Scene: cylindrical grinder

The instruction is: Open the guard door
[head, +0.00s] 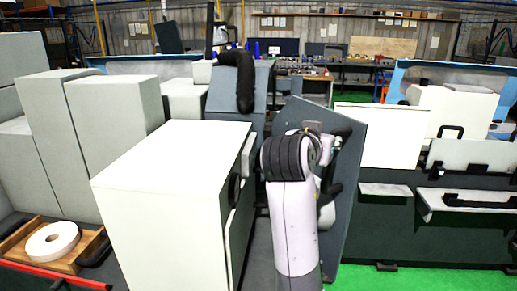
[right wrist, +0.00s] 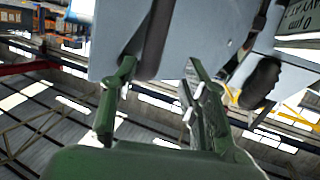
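A dark grey panel (head: 347,190), which looks like the guard door, stands at an angle to the right of a pale machine housing (head: 160,190) in the head view. My right arm reaches up in front of it and hides part of it. My right gripper is mostly hidden behind its own wrist there. In the right wrist view my right gripper (right wrist: 158,85) has its green fingers apart. A dark handle (right wrist: 158,35) on a grey-blue panel (right wrist: 195,30) lies between or just beyond the fingertips; I cannot tell if they touch it. My left gripper is not in view.
A wooden tray (head: 22,262) with a white ring (head: 52,241) is at the lower left. Another machine with pale covers (head: 470,155) stands at the right. Green floor (head: 420,279) shows clear at the lower right. A workbench (head: 350,63) is at the back.

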